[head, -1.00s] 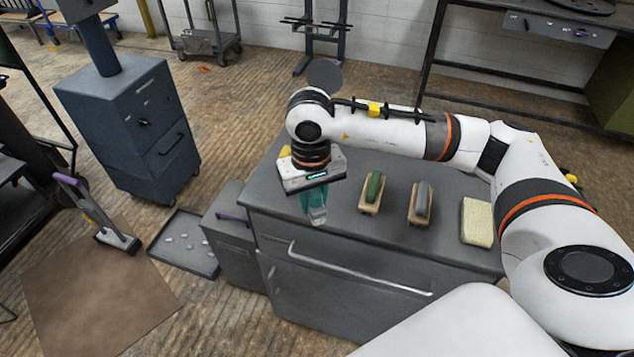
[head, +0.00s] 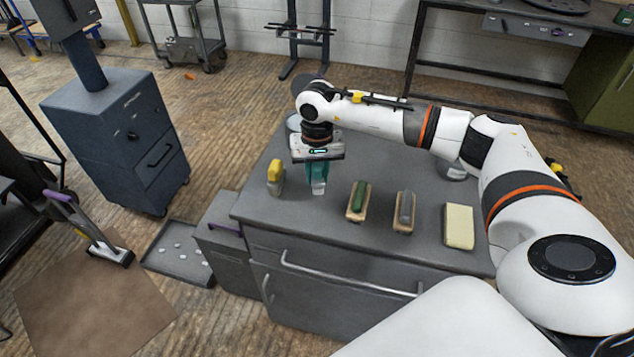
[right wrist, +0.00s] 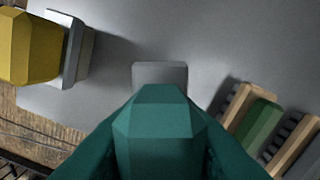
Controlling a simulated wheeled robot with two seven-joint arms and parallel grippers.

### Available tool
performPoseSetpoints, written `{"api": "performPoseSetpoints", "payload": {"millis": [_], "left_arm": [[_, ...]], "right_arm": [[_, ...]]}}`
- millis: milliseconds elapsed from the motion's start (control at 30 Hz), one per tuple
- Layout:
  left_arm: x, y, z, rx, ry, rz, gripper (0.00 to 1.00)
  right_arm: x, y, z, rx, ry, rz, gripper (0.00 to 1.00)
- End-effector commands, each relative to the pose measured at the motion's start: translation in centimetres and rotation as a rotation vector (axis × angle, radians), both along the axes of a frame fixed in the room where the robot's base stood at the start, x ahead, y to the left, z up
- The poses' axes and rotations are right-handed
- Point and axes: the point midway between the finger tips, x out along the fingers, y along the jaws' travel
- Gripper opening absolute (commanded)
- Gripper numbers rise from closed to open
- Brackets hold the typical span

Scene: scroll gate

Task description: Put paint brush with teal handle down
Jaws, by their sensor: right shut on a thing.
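The paint brush with the teal handle (head: 316,173) is in my right gripper (head: 316,163), which points down over the grey cabinet top. Its pale head (head: 318,188) hangs lowest; I cannot tell whether it touches the top. In the right wrist view the teal handle (right wrist: 160,125) fills the lower middle, with the grey head (right wrist: 160,74) beyond it. The brush stands between a yellow-handled tool (head: 275,175) on its left and a green-handled brush (head: 359,197) on its right. My left gripper is not in view.
The grey cabinet top (head: 300,218) also holds a grey-handled brush (head: 405,208) and a pale yellow sponge (head: 459,226). The yellow-handled tool shows at the upper left of the right wrist view (right wrist: 28,48). A floor tray (head: 180,250) lies left of the cabinet.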

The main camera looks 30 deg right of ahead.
Motion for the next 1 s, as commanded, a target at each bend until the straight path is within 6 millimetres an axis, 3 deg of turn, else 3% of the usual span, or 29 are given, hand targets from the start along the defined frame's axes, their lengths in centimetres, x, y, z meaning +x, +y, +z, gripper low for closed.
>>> {"api": "performPoseSetpoints", "payload": {"millis": [400,733,767,800,900,1000], "left_arm": [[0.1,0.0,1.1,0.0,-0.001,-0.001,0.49],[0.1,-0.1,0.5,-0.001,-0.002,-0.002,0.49],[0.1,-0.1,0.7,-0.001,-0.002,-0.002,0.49],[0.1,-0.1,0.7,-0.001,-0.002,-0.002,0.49],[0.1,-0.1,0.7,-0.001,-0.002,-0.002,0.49],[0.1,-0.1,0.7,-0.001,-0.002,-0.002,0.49]], "right_arm": [[0.0,0.0,-4.2,-0.001,0.0,0.0,0.09],[0.0,0.0,-4.7,0.0,-0.001,0.001,0.09],[0.0,0.0,-4.6,0.0,-0.001,0.001,0.3],[0.0,0.0,-4.5,0.0,-0.001,0.001,0.37],[0.0,0.0,-4.5,0.0,-0.001,0.001,0.49],[0.0,0.0,-4.5,0.0,-0.001,0.001,0.49]]}}
